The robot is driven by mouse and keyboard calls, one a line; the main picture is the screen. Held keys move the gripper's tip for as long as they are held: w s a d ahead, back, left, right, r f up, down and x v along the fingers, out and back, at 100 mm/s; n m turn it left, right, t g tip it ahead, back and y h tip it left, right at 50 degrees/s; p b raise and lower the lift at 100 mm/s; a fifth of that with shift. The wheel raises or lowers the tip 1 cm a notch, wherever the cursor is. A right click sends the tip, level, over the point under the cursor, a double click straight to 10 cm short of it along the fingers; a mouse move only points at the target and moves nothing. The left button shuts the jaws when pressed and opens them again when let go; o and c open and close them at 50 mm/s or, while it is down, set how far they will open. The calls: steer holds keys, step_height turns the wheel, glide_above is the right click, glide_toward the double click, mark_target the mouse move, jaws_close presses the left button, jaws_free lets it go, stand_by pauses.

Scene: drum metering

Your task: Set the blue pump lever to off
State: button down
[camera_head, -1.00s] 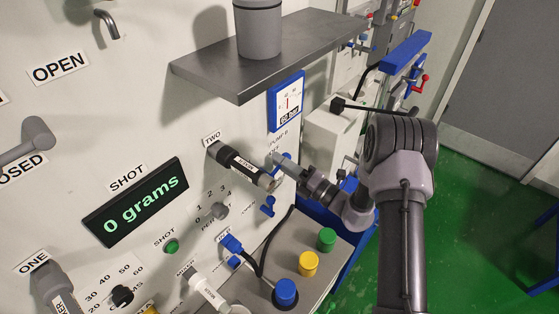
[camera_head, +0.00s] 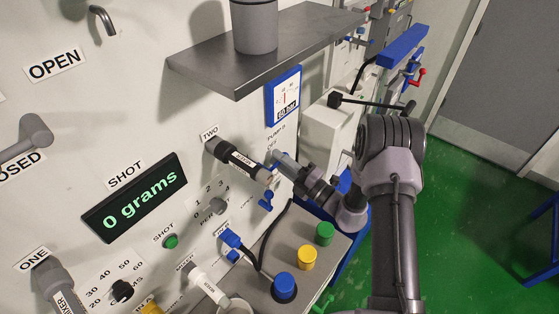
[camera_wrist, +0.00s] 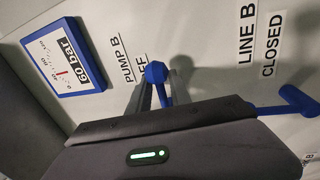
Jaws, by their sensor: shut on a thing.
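The blue pump lever (camera_wrist: 155,73) shows in the wrist view as a round knob on a short shaft, right beside the "PUMP B" and "OFF" labels (camera_wrist: 136,62). My gripper (camera_wrist: 161,92) is shut on it, with a finger on each side of the shaft. The lower part of the lever is hidden by my gripper body. In the head view my gripper (camera_head: 282,160) reaches the panel below the "PUMP B" label, and the lever is mostly hidden there. The blue-framed gauge (camera_wrist: 66,60) reads 60 bar; it also shows in the head view (camera_head: 284,95).
A blue Line B handle (camera_wrist: 292,103) lies to the right in the wrist view, by a "CLOSED" label. In the head view the grey TWO cylinder (camera_head: 238,160) sticks out left of my gripper. A shelf (camera_head: 270,50) overhangs above. A box with coloured buttons (camera_head: 308,258) stands below.

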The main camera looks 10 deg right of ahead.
steer(key=c, duration=1.6)
jaws_free()
steer(key=shift+o, duration=0.4)
steer(key=shift+w+d, duration=0.1)
steer(key=shift+d, duration=0.05)
steer(key=b+v, duration=0.2)
steer(key=v, duration=1.5)
steer(key=shift+f, duration=0.2)
steer(key=shift+d, duration=0.1)
